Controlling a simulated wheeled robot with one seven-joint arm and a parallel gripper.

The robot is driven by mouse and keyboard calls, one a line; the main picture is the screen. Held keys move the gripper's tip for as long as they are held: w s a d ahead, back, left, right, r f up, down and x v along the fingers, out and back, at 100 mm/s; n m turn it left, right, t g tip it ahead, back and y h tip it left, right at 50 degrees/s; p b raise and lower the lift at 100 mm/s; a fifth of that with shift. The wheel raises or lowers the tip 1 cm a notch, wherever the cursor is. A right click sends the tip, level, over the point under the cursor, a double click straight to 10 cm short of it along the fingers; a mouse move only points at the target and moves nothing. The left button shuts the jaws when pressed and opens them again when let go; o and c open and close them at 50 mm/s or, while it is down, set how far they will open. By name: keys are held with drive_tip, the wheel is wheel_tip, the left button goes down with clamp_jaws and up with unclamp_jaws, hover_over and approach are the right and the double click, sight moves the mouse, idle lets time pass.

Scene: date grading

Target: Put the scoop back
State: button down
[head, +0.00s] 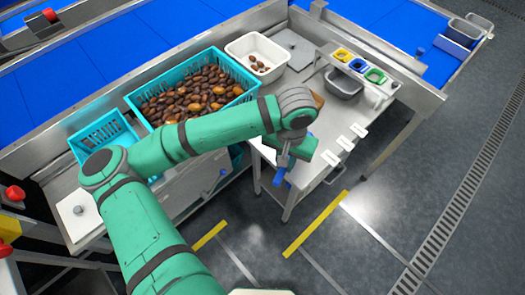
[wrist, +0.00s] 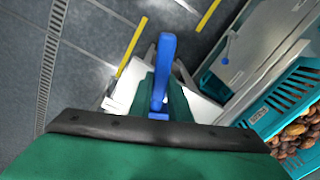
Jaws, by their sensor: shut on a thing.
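My gripper (head: 285,160) is at the front edge of the steel table (head: 308,172), out over the floor side and pointing down. It is shut on a blue scoop (head: 279,178); a narrow blue part hangs below the fingers in the head view. The scoop's full shape is hidden by my gripper and wrist. I cannot tell a resting place for the scoop with certainty.
A teal crate of dates (head: 238,62) and a white tub (head: 234,47) with a few dates stand behind my arm. A grey tub (head: 343,85) sits by a rack with yellow, blue and green cups (head: 375,76). White tags (head: 345,143) line the table's right edge. Open floor (head: 350,240) lies in front.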

drive_tip(key=w+a+f, duration=0.6)
drive_tip(key=a+f, duration=0.1)
drive_tip(key=f, duration=0.4)
drive_tip(key=shift+w+a+f, duration=0.15)
drive_tip(key=shift+w+a, duration=0.1)
drive_tip(key=shift+f, duration=0.1)
drive_tip(key=c, duration=1.7)
unclamp_jaws()
drive_tip(key=shift+o, duration=0.2)
wheel_tip(320, 180, up, 12)
